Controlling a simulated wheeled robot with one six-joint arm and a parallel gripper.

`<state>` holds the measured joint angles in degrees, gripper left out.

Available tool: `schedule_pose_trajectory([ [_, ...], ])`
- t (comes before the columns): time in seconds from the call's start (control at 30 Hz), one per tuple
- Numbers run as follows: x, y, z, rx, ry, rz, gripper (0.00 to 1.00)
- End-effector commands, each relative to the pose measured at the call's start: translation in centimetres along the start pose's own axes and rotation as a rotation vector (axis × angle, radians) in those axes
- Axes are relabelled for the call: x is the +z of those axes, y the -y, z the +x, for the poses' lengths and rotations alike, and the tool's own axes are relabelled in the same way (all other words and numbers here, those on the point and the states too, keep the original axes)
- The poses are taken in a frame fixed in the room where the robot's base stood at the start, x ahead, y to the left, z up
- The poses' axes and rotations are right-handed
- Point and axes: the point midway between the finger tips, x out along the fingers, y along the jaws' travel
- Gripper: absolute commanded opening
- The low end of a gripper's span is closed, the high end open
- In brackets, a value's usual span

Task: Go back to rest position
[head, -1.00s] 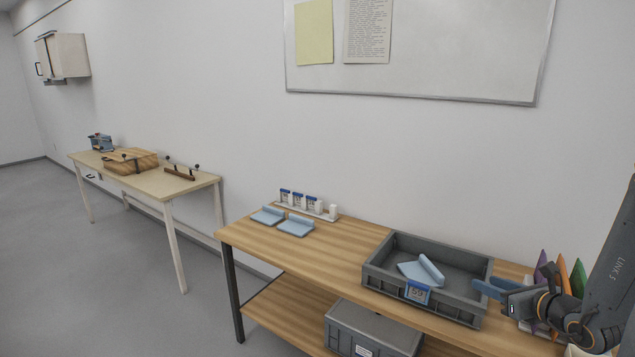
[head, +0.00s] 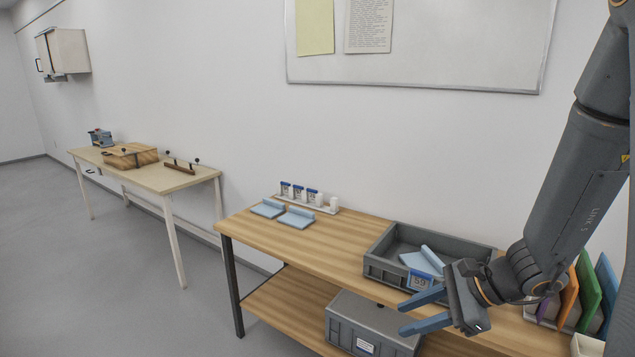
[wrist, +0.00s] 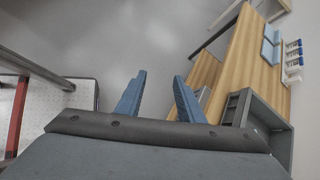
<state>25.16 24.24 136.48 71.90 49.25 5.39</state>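My gripper (head: 422,311) is in front of the wooden workbench's front edge, with its two blue fingers spread apart and nothing between them. In the wrist view its blue fingers (wrist: 158,97) are also apart and empty, with grey floor beyond them. The grey tray (head: 376,266) on the bench holds a light blue sherd (head: 418,261). A blue tag reading 59 (head: 420,281) is on the tray's front. My gripper and arm hide the tray's right part.
Two light blue pieces (head: 295,217) lie at the bench's left end by a white rack (head: 325,207) of small labelled items. A lidded grey box (head: 366,325) sits on the lower shelf. Coloured upright panels (head: 588,290) stand at the right. A second table (head: 150,177) is farther left.

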Motion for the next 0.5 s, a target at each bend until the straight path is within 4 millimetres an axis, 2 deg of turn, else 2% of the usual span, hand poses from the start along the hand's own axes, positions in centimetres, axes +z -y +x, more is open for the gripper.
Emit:
schedule_pose_trajectory([
  [0.03,0.7,-1.9,0.9,0.086,-0.029,-0.124,0.35],
  [0.1,1.1,-4.6,1.4,0.202,-0.071,-0.294,0.35],
  [0.2,1.0,-7.7,1.5,0.356,-0.133,-0.544,0.35],
  [0.33,0.0,-10.1,1.0,0.533,-0.214,-0.883,0.35],
  [0.5,-1.1,-10.7,0.1,0.704,-0.3,-1.275,0.35],
])
